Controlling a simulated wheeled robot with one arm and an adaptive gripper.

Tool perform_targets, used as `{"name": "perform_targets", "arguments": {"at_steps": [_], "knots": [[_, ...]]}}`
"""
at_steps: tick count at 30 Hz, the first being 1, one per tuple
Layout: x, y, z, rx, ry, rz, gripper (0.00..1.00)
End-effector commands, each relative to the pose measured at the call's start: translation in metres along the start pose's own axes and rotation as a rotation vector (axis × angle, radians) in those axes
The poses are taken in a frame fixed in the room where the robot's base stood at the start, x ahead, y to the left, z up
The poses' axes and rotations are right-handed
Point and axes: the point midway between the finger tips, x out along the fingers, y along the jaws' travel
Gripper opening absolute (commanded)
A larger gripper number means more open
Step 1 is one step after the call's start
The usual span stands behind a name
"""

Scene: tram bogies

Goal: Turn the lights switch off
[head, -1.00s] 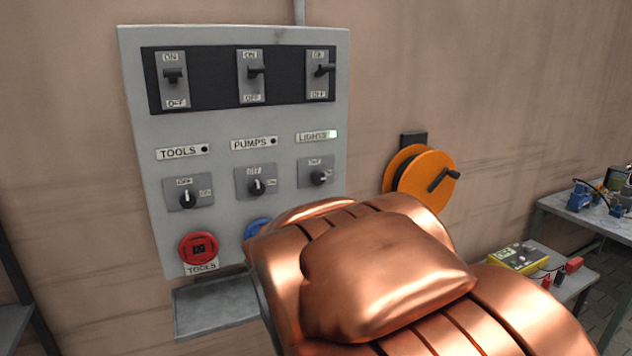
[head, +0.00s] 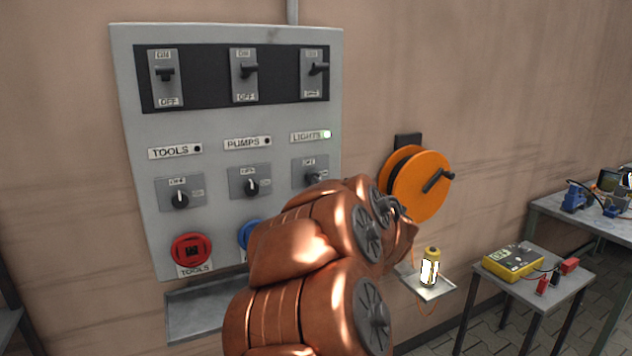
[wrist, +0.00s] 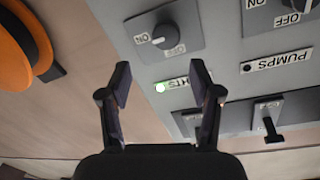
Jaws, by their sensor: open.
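The lights switch (head: 313,177) is a dark rotary knob on a grey plate in the right column of the grey wall panel (head: 225,122). Its pointer faces right, towards ON. The LIGHTS label (head: 308,136) above it has a lit green lamp. The panel appears upside down in the wrist view, where the lights knob (wrist: 165,36) shows beyond the fingertips, its pointer towards ON. My gripper (wrist: 162,82) is open and empty, its fingers framing the LIGHTS label. It appears apart from the knob. In the head view my arm hides most of the gripper.
The PUMPS knob (head: 251,187) and TOOLS knob (head: 180,199) sit to the left. Lever switches (head: 244,72) line the panel top. An orange reel (head: 418,185) hangs to the right.

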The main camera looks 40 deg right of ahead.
Motion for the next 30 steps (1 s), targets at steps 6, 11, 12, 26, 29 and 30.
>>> {"name": "perform_targets", "arguments": {"at_steps": [6,11,12,26,29,30], "knots": [[0.0,0.002,0.004,0.052,-0.006,-0.089,0.64],[0.006,0.0,0.004,0.06,-0.01,-0.104,0.64],[0.01,-0.001,0.004,0.059,-0.01,-0.105,0.64],[0.066,-0.006,0.005,0.059,-0.011,-0.102,0.64],[0.072,-0.006,0.005,0.06,-0.01,-0.102,0.64],[0.074,-0.007,0.005,0.06,-0.009,-0.102,0.64]]}}
